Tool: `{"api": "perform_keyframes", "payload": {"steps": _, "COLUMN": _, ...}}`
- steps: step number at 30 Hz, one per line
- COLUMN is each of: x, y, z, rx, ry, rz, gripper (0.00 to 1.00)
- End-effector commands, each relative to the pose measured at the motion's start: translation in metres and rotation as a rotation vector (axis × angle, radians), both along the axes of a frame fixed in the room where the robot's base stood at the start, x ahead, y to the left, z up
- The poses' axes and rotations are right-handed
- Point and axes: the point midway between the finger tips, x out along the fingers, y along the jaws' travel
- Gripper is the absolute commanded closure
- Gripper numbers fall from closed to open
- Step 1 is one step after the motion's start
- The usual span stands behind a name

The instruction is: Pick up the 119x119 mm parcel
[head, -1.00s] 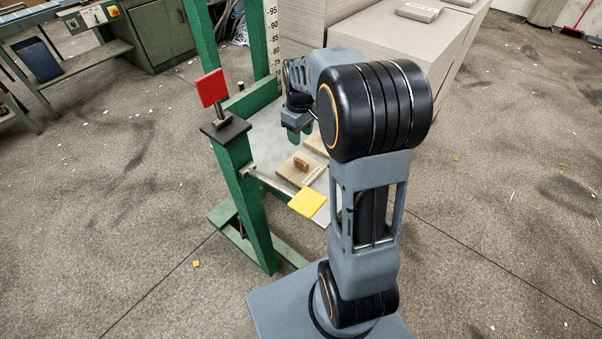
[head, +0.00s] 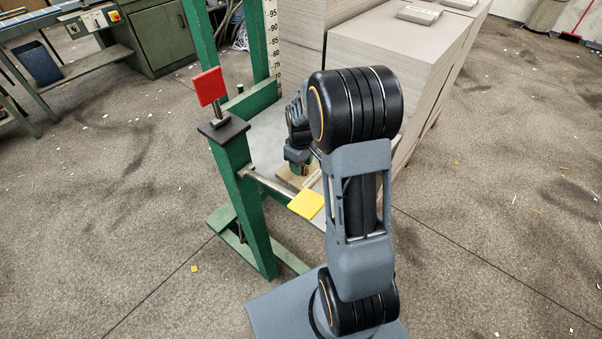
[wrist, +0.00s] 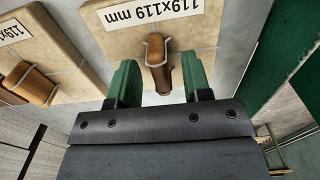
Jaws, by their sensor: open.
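In the wrist view, a flat tan parcel (wrist: 110,42) bears a white label reading "119x119 mm" and a brown handle (wrist: 157,66) on top. My gripper (wrist: 160,78) is open, its two green fingers on either side of this handle, with visible gaps. I cannot tell how far down the fingers reach. In the head view, my gripper (head: 298,168) is low over the feeder's grey table and hides most of the parcel under it.
The feeder's green post (head: 243,190), a yellow plate (head: 306,204) and a red plate (head: 210,87) stand near the arm. Greyboard stacks (head: 385,60) rise behind.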

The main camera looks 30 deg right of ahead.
Motion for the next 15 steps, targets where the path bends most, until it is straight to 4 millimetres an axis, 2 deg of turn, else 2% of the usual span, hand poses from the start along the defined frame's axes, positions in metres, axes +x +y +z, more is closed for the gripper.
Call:
{"api": "perform_keyframes", "payload": {"steps": 9, "x": 0.0002, "y": 0.0, "z": -0.0036, "rx": 0.0, "ry": -0.001, "rz": 0.0, "gripper": 0.55}}
{"api": "perform_keyframes", "payload": {"steps": 15, "x": 0.0002, "y": 0.0, "z": -0.0035, "rx": 0.0, "ry": -0.001, "rz": 0.0, "gripper": 0.74}}
